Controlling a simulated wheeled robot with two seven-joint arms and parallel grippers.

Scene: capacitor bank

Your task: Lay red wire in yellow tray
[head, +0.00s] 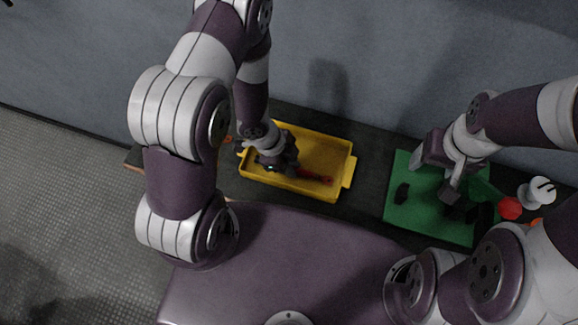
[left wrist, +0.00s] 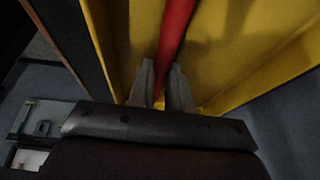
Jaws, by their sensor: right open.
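The yellow tray (head: 345,158) stands on the dark bench. The red wire (head: 318,179) lies in or just above the tray's floor; I cannot tell whether it touches. My left gripper (head: 296,171) is over the tray at the wire's left end. In the left wrist view the red wire (left wrist: 174,38) runs out from between my left gripper's fingers (left wrist: 161,85), which are closed on it, with the yellow tray (left wrist: 235,55) behind. My right gripper (head: 453,188) is open above the green board, away from the tray.
The green board (head: 430,228) with several dark blocks lies right of the tray. A red round part (head: 510,208) and a white spool-like part (head: 538,192) are at the far right. A grey wall rises behind the bench.

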